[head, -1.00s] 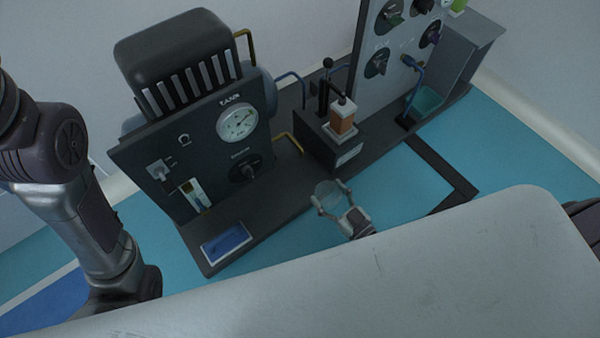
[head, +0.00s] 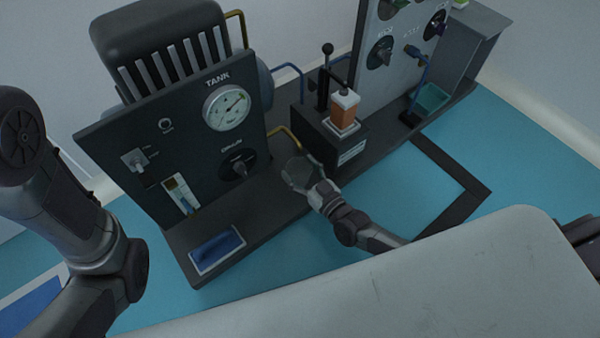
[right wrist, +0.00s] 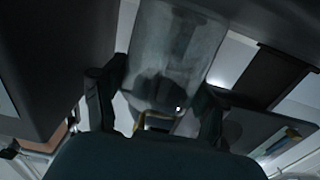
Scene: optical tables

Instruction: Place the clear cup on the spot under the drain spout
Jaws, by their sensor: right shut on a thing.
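My right gripper (head: 304,182) is shut on the clear cup (head: 296,170). In the right wrist view the cup (right wrist: 178,50) fills the upper middle, between the two fingers of the gripper (right wrist: 155,105). A yellow bent pipe (head: 284,133), which may be the drain spout, comes out beside the panel, close behind the cup. The spot under it is partly hidden by the cup and gripper. My left gripper is outside the view.
A black block (head: 325,130) with an orange container (head: 343,110) stands right of the cup. The teal table top (head: 400,200) is clear at right.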

